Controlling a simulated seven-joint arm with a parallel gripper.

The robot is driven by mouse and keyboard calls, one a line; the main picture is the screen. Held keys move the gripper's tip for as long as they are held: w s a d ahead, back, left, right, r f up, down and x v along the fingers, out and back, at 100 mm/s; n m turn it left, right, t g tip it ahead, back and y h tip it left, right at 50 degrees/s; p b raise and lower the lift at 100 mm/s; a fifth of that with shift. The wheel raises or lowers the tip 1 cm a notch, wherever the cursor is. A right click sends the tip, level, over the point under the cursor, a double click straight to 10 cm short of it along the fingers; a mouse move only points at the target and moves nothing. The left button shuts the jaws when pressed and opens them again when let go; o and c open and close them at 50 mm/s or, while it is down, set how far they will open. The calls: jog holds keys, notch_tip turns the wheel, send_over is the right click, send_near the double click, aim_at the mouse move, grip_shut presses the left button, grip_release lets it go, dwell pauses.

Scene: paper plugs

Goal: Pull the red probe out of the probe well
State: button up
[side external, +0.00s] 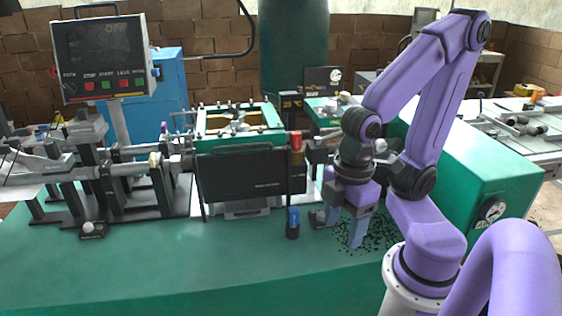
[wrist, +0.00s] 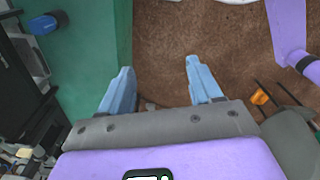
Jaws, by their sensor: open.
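A red-topped upright piece (side external: 296,143), which looks like the red probe, stands at the right end of the black panel in the side view. Its lower part is dark, and I cannot make out the well clearly. I do not recognise it in the wrist view. My gripper (side external: 342,230) points down to the right of it, low by the green bench top. In the wrist view my gripper (wrist: 160,66) is open, with nothing between its two blue fingers.
A blue-capped black cylinder (side external: 292,220) stands on the green bench (side external: 180,270), left of my gripper; its blue cap (wrist: 43,24) shows in the wrist view. The black panel (side external: 245,177) and metal machinery stand behind. Dark bits lie scattered around my fingers. The front bench top is clear.

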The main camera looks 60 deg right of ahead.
jog(key=w+r+m, duration=0.5)
jog(key=w+m, duration=0.6)
jog(key=w, duration=0.1)
jog(key=w+d+r+m, duration=0.3)
jog(key=w+d+m, duration=0.3)
jog(key=w+m, duration=0.35)
notch_tip(320, 180, up, 5)
jog(key=m, duration=1.9)
send_over(296, 132)
notch_tip(296, 132, down, 17)
jog(key=shift+a+f, duration=0.1)
grip_shut()
